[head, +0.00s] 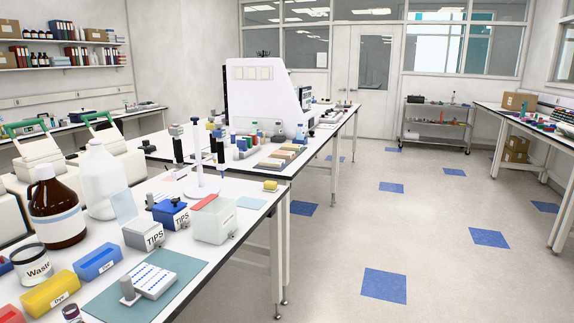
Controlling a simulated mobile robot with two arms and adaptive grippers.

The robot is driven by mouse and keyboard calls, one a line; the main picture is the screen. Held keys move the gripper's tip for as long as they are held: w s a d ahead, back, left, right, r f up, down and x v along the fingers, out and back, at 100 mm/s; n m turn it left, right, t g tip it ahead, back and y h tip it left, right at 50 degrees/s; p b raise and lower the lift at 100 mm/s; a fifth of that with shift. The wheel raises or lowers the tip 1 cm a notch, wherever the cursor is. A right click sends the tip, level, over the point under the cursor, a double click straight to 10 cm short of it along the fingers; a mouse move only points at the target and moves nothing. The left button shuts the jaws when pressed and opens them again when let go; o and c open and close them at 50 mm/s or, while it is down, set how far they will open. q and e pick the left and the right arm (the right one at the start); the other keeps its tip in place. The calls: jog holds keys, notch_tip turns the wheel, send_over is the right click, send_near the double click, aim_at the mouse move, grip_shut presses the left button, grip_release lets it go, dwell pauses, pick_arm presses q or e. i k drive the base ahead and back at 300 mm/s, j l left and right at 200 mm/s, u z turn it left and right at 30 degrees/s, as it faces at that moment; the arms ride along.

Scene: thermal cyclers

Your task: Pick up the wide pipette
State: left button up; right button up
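A white pipette stand (202,192) stands upright on the near lab bench, behind the tip boxes. A dark-handled pipette (178,150) hangs at its left side, and a slimmer pipette (221,152) hangs at its right. Another dark shape shows close to the pole. I cannot tell for sure which pipette is the wide one; they are small in the head view. Neither my left nor my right gripper is in view.
Tip boxes (171,213), a frosted box (216,219), a brown bottle (56,210), a white jug (102,182) and a waste tub (31,262) crowd the near bench (232,255). Open floor (335,262) lies to its right. Another bench stands far right.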

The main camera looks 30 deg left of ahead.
aim_at(177, 130)
jog(key=i, duration=0.95)
jog(key=i+l+u, duration=0.1)
jog(key=i, duration=0.85)
jog(key=u, duration=0.45)
jog(key=i+u, duration=0.1)
jog(key=u, duration=0.4)
jog(key=l+u, duration=0.1)
jog(key=u, duration=0.35)
jog(key=i+u, duration=0.1)
jog(key=u, duration=0.4)
